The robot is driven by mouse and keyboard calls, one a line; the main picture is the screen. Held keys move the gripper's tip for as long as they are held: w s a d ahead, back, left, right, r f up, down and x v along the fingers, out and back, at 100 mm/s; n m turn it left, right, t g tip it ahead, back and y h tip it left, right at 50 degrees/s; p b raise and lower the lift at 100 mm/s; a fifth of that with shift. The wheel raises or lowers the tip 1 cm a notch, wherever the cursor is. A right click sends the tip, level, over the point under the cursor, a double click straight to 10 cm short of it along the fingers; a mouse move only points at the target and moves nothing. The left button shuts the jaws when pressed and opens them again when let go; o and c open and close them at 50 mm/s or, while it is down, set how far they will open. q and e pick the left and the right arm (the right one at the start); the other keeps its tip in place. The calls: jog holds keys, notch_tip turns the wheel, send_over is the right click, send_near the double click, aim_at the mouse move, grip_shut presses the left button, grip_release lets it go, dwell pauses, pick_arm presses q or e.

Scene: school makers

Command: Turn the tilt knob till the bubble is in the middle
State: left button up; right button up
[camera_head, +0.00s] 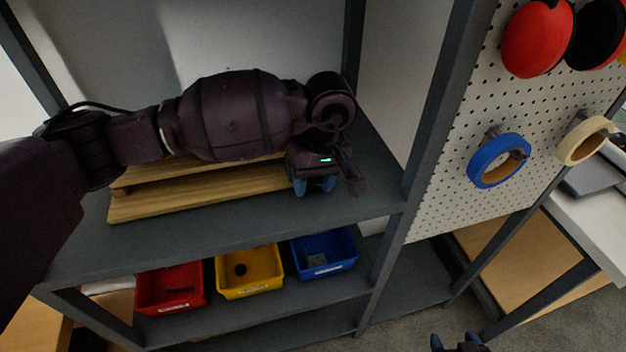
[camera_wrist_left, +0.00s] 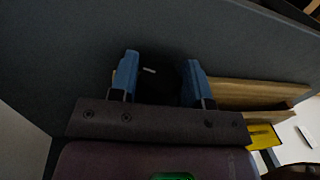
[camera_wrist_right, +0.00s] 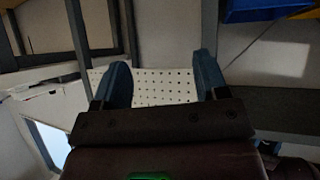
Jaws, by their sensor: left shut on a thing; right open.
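A wooden board rig (camera_head: 200,196) of stacked planks lies on the upper grey shelf. Its planks also show in the left wrist view (camera_wrist_left: 255,93). My left gripper (camera_head: 315,184) is at the rig's right end, fingers pointing down. In the left wrist view the gripper (camera_wrist_left: 158,75) is around a dark knob (camera_wrist_left: 170,82) with a short white mark, shut on it. A yellow piece (camera_wrist_left: 262,135) by the planks may be the level; no bubble can be made out. My left arm hides much of the rig in the head view. My right gripper (camera_head: 459,344) is open and empty.
Red (camera_head: 171,288), yellow (camera_head: 249,271) and blue (camera_head: 324,253) bins stand on the shelf below. A white pegboard (camera_head: 450,175) at right holds red ear muffs (camera_head: 537,40), blue tape (camera_head: 483,161) and tan tape (camera_head: 570,143). A grey post stands right of the left gripper.

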pick_arm(q)
jog(key=y+b, duration=0.1)
jog(key=y, duration=0.1)
jog(key=shift+f+g+y, duration=0.15)
jog(key=shift+g+y, duration=0.15)
jog(key=shift+g, duration=0.1)
jog(key=shift+y, duration=0.3)
jog(key=o, duration=0.9)
jog(key=v, duration=1.1)
jog(key=shift+w+a+b, duration=0.1)
jog(key=shift+a+b, duration=0.05)
jog(key=shift+b, duration=0.2)
